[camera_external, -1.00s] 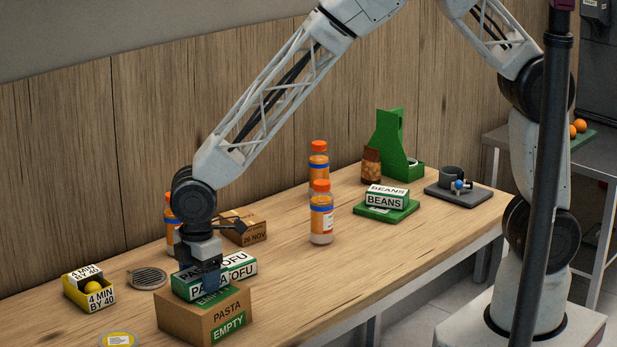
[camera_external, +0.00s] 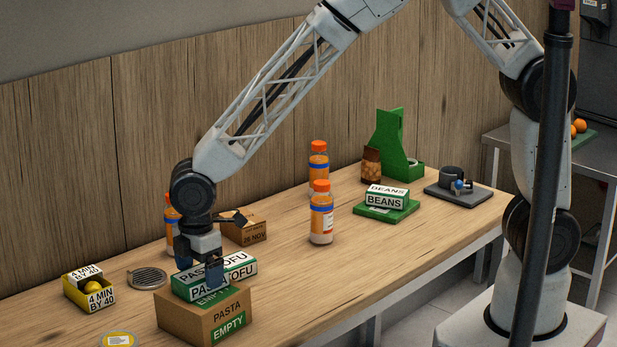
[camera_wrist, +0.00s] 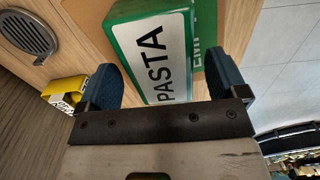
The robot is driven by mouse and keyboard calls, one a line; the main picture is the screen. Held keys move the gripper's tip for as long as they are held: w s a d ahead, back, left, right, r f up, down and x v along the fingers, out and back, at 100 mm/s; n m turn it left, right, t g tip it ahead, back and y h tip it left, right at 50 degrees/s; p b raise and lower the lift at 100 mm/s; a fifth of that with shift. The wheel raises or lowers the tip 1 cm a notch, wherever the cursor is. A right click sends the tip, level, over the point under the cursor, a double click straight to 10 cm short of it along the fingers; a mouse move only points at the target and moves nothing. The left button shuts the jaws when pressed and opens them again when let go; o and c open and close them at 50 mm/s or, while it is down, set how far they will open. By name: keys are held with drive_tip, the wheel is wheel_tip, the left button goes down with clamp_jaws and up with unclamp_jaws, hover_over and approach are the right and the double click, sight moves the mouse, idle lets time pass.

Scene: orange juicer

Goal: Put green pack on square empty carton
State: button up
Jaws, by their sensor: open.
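The green pack (camera_external: 240,270) with white label faces lies on top of the square brown carton (camera_external: 180,317), which is marked PASTA and EMPTY. Its lettering is partly hidden by my gripper in the external view. In the wrist view the green pack (camera_wrist: 150,55) shows a white PASTA label, and part of the carton (camera_wrist: 243,28) shows beside it. My gripper (camera_external: 200,277) is open over the pack, with one blue finger on each side; the fingers also show in the wrist view (camera_wrist: 167,82). I cannot tell whether they touch the pack.
A yellow box (camera_external: 88,290) and a round grate (camera_external: 147,278) are at left. A small brown carton (camera_external: 243,228) and an orange-capped bottle (camera_external: 170,225) stand behind my gripper. Another bottle (camera_external: 321,215) and a BEANS pack (camera_external: 386,197) are farther right.

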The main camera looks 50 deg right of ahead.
sight(201, 271)
wheel_tip(201, 271, up, 11)
drive_tip(key=shift+f, duration=0.2)
idle(0.3)
idle(0.4)
idle(0.4)
drive_tip(key=w+d+r+m, duration=0.1)
drive_tip(key=d+r+m, duration=0.25)
drive_tip(key=d, duration=0.75)
drive_tip(key=d+r+m+t, duration=0.15)
drive_tip(key=d+r, duration=0.35)
drive_tip(key=d, duration=0.5)
drive_tip(key=w+d+r+m+g, duration=0.1)
drive_tip(key=d+r+m, duration=0.25)
drive_tip(key=d, duration=0.75)
drive_tip(key=s+d+r+m+t, duration=0.1)
drive_tip(key=s+d+m, duration=0.4)
drive_tip(key=s+d, duration=0.4)
drive_tip(key=s+d+r+m+t, duration=0.1)
drive_tip(key=s+d+m, duration=0.3)
drive_tip(key=s+d, duration=0.5)
drive_tip(key=d, duration=0.7)
drive_tip(key=shift+s+d+r+m, duration=0.2)
drive_tip(key=shift+s+r+m, duration=0.05)
drive_tip(key=shift+m, duration=0.1)
